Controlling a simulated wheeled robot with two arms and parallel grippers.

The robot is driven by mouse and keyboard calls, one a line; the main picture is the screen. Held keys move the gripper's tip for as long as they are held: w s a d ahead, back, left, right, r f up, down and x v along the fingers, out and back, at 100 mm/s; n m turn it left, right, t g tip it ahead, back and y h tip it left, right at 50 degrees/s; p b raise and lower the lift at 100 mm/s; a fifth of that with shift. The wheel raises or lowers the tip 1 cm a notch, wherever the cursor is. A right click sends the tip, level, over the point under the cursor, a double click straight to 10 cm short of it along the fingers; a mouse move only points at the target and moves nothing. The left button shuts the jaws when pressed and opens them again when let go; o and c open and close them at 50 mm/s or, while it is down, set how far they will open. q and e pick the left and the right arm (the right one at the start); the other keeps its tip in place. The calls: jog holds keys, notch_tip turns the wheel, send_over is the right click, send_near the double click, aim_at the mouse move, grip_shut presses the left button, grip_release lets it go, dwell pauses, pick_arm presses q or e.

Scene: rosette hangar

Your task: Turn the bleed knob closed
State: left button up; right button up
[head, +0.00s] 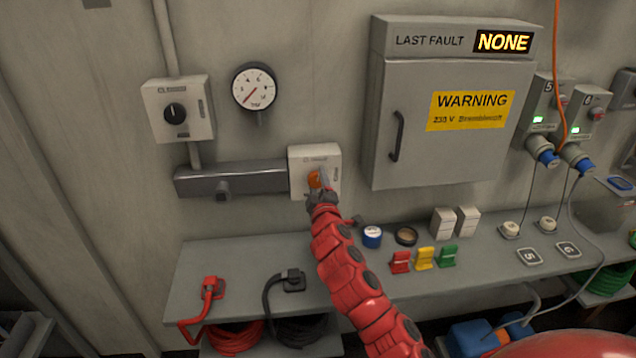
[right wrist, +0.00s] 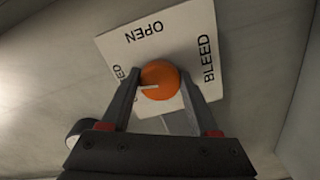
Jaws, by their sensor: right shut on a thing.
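The bleed knob is a round orange knob (right wrist: 160,80) with a white pointer line, on a white plate (right wrist: 192,40) lettered OPEN and BLEED. A third label, partly hidden by a finger, shows only letters ending in "ED". In the right wrist view the pointer line points left, toward the finger on that side. In the head view the orange knob (head: 314,180) sits on a pale wall box (head: 312,156). My right gripper (head: 321,194) is at the knob, its two fingers shut on the knob's sides in the right wrist view (right wrist: 161,88). My left gripper is out of view.
A grey pipe block (head: 240,178) joins the box on its left, with a gauge (head: 254,87) and a black-dial box (head: 178,110) above. A cabinet (head: 444,120) stands at right. A shelf (head: 240,255) below carries plugs, tape rolls and coloured clips.

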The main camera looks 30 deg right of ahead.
jog(key=shift+n, duration=1.2)
jog(key=o, duration=1.4)
jog(key=shift+c, duration=0.2)
jog(key=shift+s+a, duration=0.1)
jog(key=shift+s, duration=0.45)
jog(key=p+v, duration=0.2)
jog(key=v, duration=1.4)
jog(key=shift+p, duration=0.4)
